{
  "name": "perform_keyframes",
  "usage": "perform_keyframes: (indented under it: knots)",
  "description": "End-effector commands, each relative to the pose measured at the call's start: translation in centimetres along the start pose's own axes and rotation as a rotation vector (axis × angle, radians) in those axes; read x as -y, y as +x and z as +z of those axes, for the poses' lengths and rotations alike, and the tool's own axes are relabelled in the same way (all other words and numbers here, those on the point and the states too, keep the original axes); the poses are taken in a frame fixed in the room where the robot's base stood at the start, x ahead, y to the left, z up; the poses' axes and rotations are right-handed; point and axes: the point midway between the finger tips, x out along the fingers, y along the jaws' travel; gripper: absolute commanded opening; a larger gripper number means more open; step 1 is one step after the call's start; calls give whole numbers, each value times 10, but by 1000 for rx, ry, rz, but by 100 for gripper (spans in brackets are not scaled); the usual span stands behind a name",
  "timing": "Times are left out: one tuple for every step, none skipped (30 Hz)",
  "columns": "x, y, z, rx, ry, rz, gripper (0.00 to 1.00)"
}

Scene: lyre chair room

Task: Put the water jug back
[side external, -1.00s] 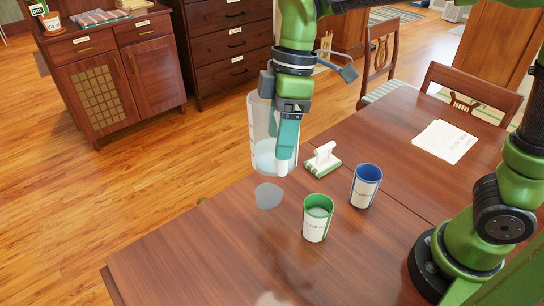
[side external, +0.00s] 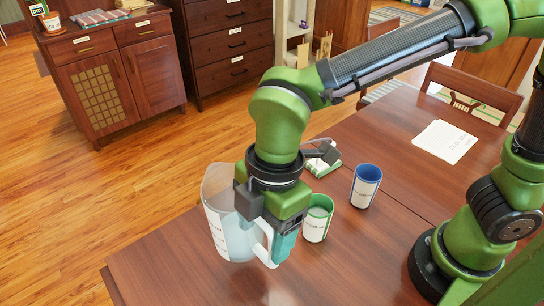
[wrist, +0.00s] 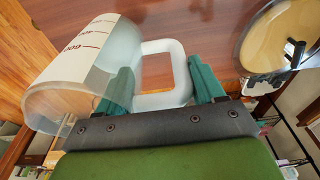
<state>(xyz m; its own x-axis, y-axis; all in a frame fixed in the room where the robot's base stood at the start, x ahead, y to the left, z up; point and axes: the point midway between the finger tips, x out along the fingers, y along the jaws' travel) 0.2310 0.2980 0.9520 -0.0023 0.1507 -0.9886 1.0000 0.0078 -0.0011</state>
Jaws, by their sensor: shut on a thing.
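The clear water jug (side external: 217,232) with a white label is at the left of the table in the side view, leaning slightly in the picture. I cannot tell whether its base touches the table. My gripper (side external: 274,248) is shut on its pale handle, to the right of the jug's body. In the wrist view my gripper (wrist: 165,88) has a teal finger on each side of the handle (wrist: 172,47), and the jug (wrist: 75,75) with red scale marks lies to the left. My wrist hides part of the jug in the side view.
The green cup (side external: 316,222) stands close behind my gripper. The blue cup (side external: 366,188) stands farther right. Papers (side external: 444,141) lie at the back right. The table's front left is clear.

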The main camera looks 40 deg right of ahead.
Motion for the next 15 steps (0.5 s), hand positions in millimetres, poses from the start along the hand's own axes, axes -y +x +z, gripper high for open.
perform_keyframes:
  knots:
    - [1, 11, 2, 4, -1, -3, 12]
    - [1, 17, 3, 3, -1, -2, 12]
    - [1, 25, 4, 4, -1, -3, 12]
    - [1, 30, 5, 4, -1, -3, 12]
    - [1, 34, 6, 3, 0, -2, 12]
    - [0, 39, 6, 2, 0, -2, 12]
    - [0, 42, 7, 2, 1, -2, 12]
    - [0, 44, 7, 2, 0, -1, 12]
    - [0, 47, 7, 1, 0, 0, 12]
    - [0, 50, 8, 1, 1, -1, 12]
    - [0, 54, 8, 1, 1, -1, 12]
    - [1, 60, 10, 3, 1, -2, 12]
    - [1, 64, 10, 3, -1, -2, 12]
    - [1, 69, 11, 3, -1, -3, 12]
    - [0, 74, 11, 2, -1, -2, 12]
